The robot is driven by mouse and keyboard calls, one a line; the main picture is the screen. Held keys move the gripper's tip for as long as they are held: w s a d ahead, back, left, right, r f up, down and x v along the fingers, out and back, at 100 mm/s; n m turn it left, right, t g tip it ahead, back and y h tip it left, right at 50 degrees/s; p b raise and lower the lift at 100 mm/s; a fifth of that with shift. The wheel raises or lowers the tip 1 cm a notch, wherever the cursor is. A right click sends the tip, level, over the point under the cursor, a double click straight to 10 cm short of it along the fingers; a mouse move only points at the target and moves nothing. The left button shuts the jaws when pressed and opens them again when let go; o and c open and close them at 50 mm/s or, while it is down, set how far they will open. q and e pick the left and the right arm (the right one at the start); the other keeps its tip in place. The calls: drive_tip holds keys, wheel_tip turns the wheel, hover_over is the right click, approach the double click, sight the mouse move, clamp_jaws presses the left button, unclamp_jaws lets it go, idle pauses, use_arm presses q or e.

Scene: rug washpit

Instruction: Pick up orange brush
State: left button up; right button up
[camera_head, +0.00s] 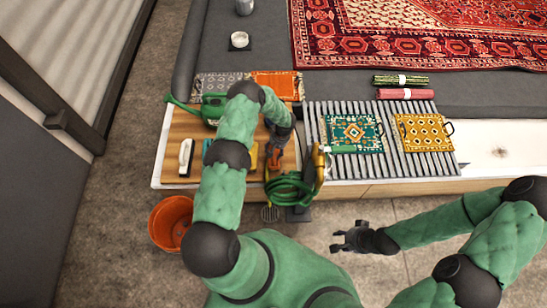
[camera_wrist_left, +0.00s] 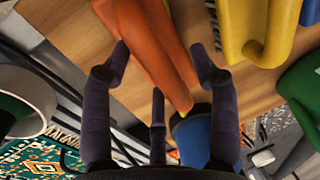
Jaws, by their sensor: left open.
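The orange brush (camera_head: 275,159) lies on the wooden board, partly hidden by my left gripper (camera_head: 279,140), which is over its far end. In the left wrist view the orange brush (camera_wrist_left: 150,45) runs between the spread fingers of my left gripper (camera_wrist_left: 163,62). The fingers are open around it; I cannot tell whether they touch it. My right gripper (camera_head: 345,239) hangs over the floor in front of the counter, fingers apart and empty.
A green hose coil (camera_head: 290,188) hangs beside the brush at the counter's front. A white-handled brush (camera_head: 186,157) and a green watering can (camera_head: 207,107) are to the left. Yellow tools (camera_wrist_left: 255,30) lie beside the orange brush. A slatted rack (camera_head: 390,168) is right; an orange bucket (camera_head: 171,222) stands on the floor.

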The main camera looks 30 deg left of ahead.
use_arm(q)
drive_tip(key=shift+a+f, duration=0.1)
drive_tip(key=shift+f, duration=0.05)
clamp_jaws()
wheel_tip(320, 180, up, 10)
drive_tip(key=p, duration=0.5)
